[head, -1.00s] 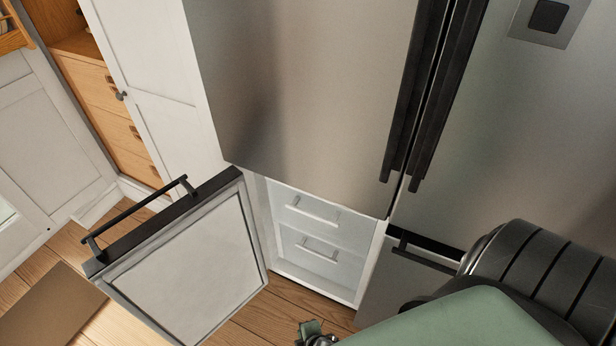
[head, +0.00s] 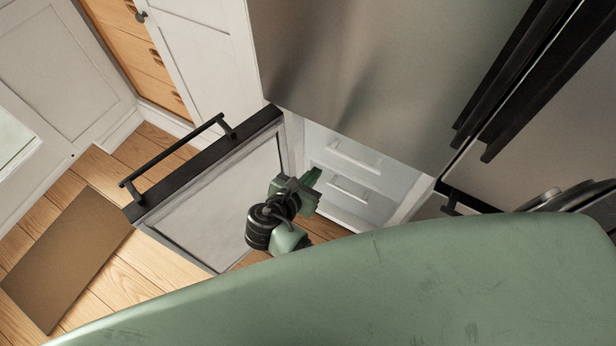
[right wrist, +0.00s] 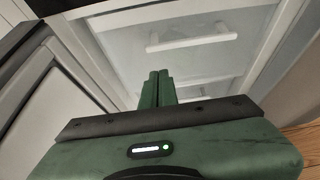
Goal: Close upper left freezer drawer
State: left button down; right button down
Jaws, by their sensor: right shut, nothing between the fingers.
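The lower left freezer compartment stands open, its door (head: 225,190) swung out to the left. Inside are two white drawers with bar handles, an upper drawer (head: 350,148) and a lower drawer (head: 343,197). The upper drawer also shows in the right wrist view (right wrist: 190,62), with its handle ahead of the fingers. I cannot tell how far either drawer sticks out. My right gripper (head: 314,176) is shut and empty, in front of the drawers and apart from the upper handle in the picture. Its fingertips also show in the right wrist view (right wrist: 158,74). My left gripper is not in view.
The open door's black handle (head: 172,150) points out to the left. The steel upper fridge door (head: 360,70) is shut above the drawers. A brown mat (head: 68,258) lies on the wooden floor at left. White cabinets stand behind.

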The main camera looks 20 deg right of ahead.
aim_at(339, 141)
jog(key=r+x, duration=0.1)
jog(key=x, duration=0.6)
jog(key=shift+w+d, duration=0.6)
jog(key=shift+r, duration=0.15)
jog(key=w+d, duration=0.1)
jog(key=w+d+p, duration=0.1)
jog(key=w+d, duration=0.1)
jog(key=shift+d+r, duration=0.1)
jog(key=shift+d, duration=0.15)
jog(key=shift+r, duration=0.1)
